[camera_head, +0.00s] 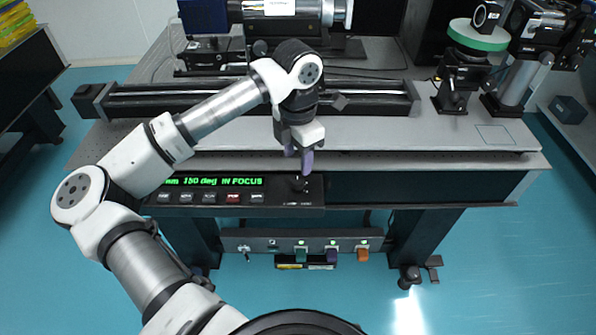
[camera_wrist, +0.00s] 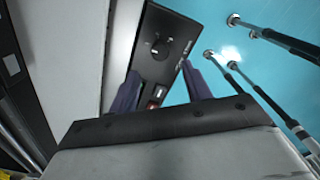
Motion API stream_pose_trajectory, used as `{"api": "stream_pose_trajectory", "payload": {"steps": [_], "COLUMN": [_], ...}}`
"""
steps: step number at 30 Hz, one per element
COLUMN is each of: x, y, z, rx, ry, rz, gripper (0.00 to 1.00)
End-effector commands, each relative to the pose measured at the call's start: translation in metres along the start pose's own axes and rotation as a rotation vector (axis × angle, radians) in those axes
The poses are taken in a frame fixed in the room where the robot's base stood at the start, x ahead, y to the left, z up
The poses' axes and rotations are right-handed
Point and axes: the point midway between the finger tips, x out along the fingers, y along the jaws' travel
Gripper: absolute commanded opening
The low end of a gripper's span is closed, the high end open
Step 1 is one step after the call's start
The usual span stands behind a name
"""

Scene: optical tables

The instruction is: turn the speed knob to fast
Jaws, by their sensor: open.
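The speed knob is a small black round knob (camera_wrist: 160,48) with a light pointer mark, on the right end of a black control panel (camera_wrist: 147,75). In the head view the panel (camera_head: 178,210) hangs at the table's front edge, with a green lit display reading "mm 150 deg IN FOCUS". The knob (camera_head: 298,183) shows there just below my fingertips. My gripper (camera_head: 299,160) has purple fingers and points down at the panel's right end. In the wrist view my gripper (camera_wrist: 162,85) is open, its fingers apart on either side of the panel, with nothing between them touching.
A row of buttons, one red (camera_head: 233,198), lies left of the knob. A lower grey strip (camera_head: 300,243) carries switches and coloured plugs. A long black rail (camera_head: 250,98) and optics stand on the grey table (camera_head: 430,132). The floor in front is mostly clear.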

Motion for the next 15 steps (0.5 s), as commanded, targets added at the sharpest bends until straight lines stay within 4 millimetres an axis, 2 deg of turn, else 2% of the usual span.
{"api": "stream_pose_trajectory", "payload": {"steps": [3,9,15], "x": [0.023,0.055,0.070], "y": [-0.001,-0.001,-0.001], "z": [0.000,0.000,0.001], "rx": [0.000,0.001,0.001], "ry": [0.000,-0.001,-0.002], "rz": [-0.005,-0.004,-0.001], "gripper": [0.49,0.49,0.49]}}
